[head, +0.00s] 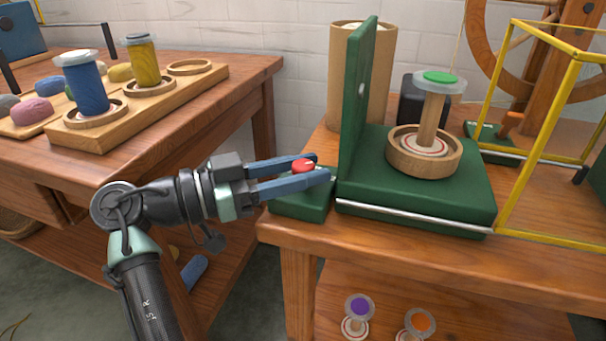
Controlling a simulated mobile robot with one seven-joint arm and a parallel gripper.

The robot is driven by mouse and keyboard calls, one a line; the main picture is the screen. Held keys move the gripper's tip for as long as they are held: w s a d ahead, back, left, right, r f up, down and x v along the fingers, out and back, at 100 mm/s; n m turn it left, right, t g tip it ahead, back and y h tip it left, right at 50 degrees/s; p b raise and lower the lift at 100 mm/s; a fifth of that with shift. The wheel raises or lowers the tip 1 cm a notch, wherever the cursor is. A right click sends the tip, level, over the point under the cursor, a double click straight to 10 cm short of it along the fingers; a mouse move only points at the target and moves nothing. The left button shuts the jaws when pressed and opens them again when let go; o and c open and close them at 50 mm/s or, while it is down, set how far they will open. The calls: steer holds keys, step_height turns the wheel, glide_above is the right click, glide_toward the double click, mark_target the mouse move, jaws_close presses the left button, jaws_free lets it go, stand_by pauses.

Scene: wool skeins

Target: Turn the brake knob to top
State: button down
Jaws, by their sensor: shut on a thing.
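A red knob (302,165) sits on a small green box (301,202) at the left front corner of the right-hand table. My gripper (318,167) comes in from the left and is shut on the red knob, one blue finger on its far side and one on its near side. The near finger hides the knob's lower part. I cannot read any marking on the knob or which way it points.
A green stand (470,215) with an upright green panel (360,100) is just right of my gripper and holds a spool (432,110). A yellow frame (508,140) stands farther right. The left table (235,115) holds a wooden rack with blue and yellow spools.

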steer(key=shift+m+g, duration=0.3)
steer(key=shift+g, duration=0.2)
steer(key=c, duration=0.5)
jaws_free()
steer(key=shift+s+a, duration=0.1)
steer(key=shift+a, duration=0.3)
steer(key=p+v, duration=0.3)
steer(key=v, duration=0.9)
steer(key=shift+f+p, duration=0.25)
steer(key=shift+p, duration=0.15)
